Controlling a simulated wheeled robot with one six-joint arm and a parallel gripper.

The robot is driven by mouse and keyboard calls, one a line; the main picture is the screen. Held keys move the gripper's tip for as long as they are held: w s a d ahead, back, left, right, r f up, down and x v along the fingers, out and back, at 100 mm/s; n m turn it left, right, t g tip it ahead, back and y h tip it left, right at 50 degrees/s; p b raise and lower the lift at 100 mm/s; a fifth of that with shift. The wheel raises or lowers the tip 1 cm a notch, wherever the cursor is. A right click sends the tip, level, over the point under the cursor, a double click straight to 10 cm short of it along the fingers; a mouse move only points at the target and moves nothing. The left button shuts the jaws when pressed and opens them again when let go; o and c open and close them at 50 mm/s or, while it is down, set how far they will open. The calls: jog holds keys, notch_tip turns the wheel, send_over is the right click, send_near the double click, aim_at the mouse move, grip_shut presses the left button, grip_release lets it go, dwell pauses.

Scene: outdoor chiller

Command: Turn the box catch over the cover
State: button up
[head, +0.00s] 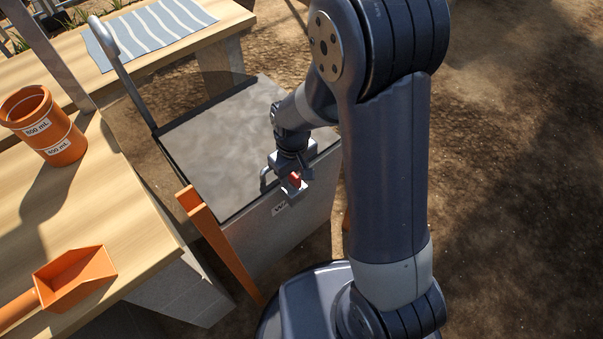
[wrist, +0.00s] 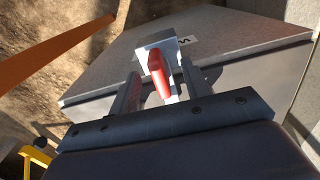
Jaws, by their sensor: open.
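The box (head: 285,235) is grey, with a flat grey cover (head: 215,140) lying closed on top. The catch is a red lever (head: 295,180) on a pale metal plate at the front upper edge of the box. In the wrist view the red catch (wrist: 158,75) stands between the two fingers, with its plate (wrist: 165,46) behind it. My gripper (wrist: 160,92) is open around the catch, one finger on each side. I cannot tell whether either finger touches it. In the head view the gripper (head: 292,172) partly hides the catch.
A wooden bench (head: 100,210) at the left holds an orange measuring cup (head: 52,140) and an orange scoop (head: 75,277). An orange bar (head: 215,235) slants close by the box's left front. Another bench with a striped cloth (head: 150,32) stands behind. Bare ground lies to the right.

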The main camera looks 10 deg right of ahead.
aim_at(294, 174)
jog(key=shift+o, duration=1.4)
notch_tip(294, 174, up, 7)
jog(key=p, duration=0.6)
notch_tip(294, 174, up, 11)
jog(key=p, duration=0.2)
jog(key=shift+f, duration=0.2)
